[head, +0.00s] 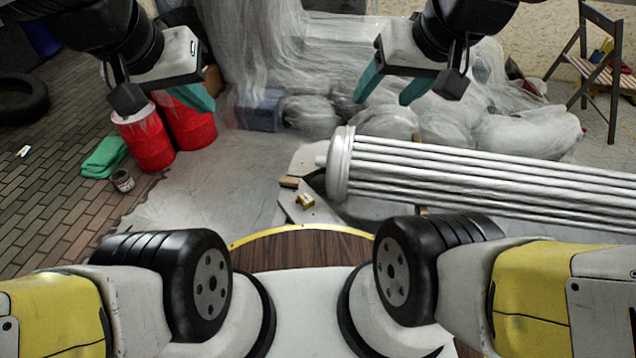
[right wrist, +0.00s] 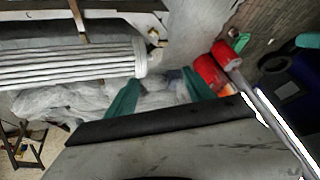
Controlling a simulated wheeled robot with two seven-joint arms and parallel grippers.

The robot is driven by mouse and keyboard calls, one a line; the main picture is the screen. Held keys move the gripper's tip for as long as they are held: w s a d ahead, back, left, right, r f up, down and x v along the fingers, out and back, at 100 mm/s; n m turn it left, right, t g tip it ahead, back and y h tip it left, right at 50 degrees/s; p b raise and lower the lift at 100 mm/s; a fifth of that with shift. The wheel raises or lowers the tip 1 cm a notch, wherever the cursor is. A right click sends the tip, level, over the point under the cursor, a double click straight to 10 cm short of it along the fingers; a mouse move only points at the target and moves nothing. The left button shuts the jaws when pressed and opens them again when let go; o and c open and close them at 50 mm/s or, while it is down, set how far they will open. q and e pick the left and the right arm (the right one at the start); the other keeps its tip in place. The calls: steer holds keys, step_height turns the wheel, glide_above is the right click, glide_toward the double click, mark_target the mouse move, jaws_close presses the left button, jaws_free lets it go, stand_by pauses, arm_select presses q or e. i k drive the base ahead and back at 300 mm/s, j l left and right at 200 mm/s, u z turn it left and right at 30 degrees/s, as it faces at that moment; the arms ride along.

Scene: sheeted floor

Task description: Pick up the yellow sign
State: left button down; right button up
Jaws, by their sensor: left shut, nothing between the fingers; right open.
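I cannot make out a yellow sign for certain. A small yellow piece (head: 305,201) lies on a pale board on the floor, near the left end of the fluted column. My left gripper (head: 207,106) hangs at the upper left, shut and empty, in front of the red cans. My right gripper (head: 384,100) is open and empty above the plastic-covered heap. Its two teal fingers stand apart in the right wrist view (right wrist: 160,98), with covered bundles between and behind them. Neither gripper touches anything.
A pale fluted column (head: 480,180) lies across the right side. Red cans (head: 145,137), a green cloth (head: 104,157) and a small tin (head: 122,180) stand at left. A tire (head: 20,97) lies further left. A wooden chair (head: 590,75) stands back right. Sheeted floor at centre left is clear.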

mark_target(307, 201)
steer(key=i+j+u, duration=0.25)
steer(key=i, duration=0.25)
steer(key=i+j+u, duration=0.15)
steer(key=i+u, duration=0.15)
steer(key=i, duration=0.2)
